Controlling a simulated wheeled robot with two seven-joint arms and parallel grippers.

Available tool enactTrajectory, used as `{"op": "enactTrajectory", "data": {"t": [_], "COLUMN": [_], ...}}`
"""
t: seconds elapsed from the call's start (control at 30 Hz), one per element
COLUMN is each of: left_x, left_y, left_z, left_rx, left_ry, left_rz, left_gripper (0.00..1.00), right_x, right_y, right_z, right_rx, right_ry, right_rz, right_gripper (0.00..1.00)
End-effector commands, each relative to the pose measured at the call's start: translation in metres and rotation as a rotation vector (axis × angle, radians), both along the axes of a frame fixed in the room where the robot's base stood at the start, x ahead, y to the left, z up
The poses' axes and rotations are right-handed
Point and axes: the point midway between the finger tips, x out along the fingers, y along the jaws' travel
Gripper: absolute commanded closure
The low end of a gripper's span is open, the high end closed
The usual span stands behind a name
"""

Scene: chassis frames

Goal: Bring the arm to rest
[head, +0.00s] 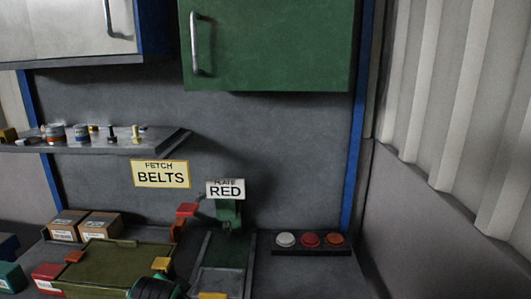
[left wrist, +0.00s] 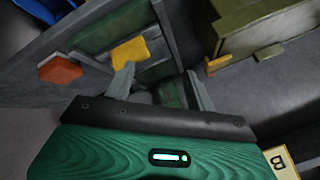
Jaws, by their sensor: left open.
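My left gripper (left wrist: 160,84) shows in the left wrist view, with its green body and black front edge across the bottom. Its two grey fingers stand apart, and I see nothing held between them. Beyond the fingers are a yellow block (left wrist: 130,52), an orange-red block (left wrist: 60,69) and a grey-and-green fixture. In the head view a dark rounded part with a green edge at the bottom seems to be my left arm; its fingers cannot be made out there. My right gripper is in neither view.
An olive case (head: 120,262) and a grey fixture (head: 222,260) stand on the bench. Cartons (head: 100,226) are at the back left, three round buttons (head: 310,240) at the right. A shelf (head: 95,142) and green cabinet (head: 268,45) hang above. A corrugated wall (head: 455,100) bounds the right.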

Motion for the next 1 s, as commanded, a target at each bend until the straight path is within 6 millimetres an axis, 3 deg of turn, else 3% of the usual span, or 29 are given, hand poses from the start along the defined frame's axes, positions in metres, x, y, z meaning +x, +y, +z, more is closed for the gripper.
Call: {"op": "enactTrajectory", "data": {"t": [0.03,0.2,0.5,0.7,1.0], "left_x": [-0.017,-0.072,-0.180,-0.237,-0.296], "left_y": [0.002,0.009,0.018,0.022,0.026], "left_z": [-0.020,-0.072,-0.138,-0.157,-0.168], "left_rx": [-0.021,-0.095,-0.210,-0.260,-0.306], "left_ry": [0.028,0.108,0.248,0.316,0.389], "left_rz": [0.016,0.082,0.211,0.284,0.362], "left_gripper": [0.44,0.44,0.44,0.44,0.44], "right_x": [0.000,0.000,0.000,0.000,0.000], "right_y": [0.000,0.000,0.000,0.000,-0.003], "right_z": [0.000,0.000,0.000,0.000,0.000], "right_rx": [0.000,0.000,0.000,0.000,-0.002], "right_ry": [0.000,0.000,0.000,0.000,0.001], "right_rz": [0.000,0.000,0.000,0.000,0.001], "right_gripper": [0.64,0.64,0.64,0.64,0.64]}}
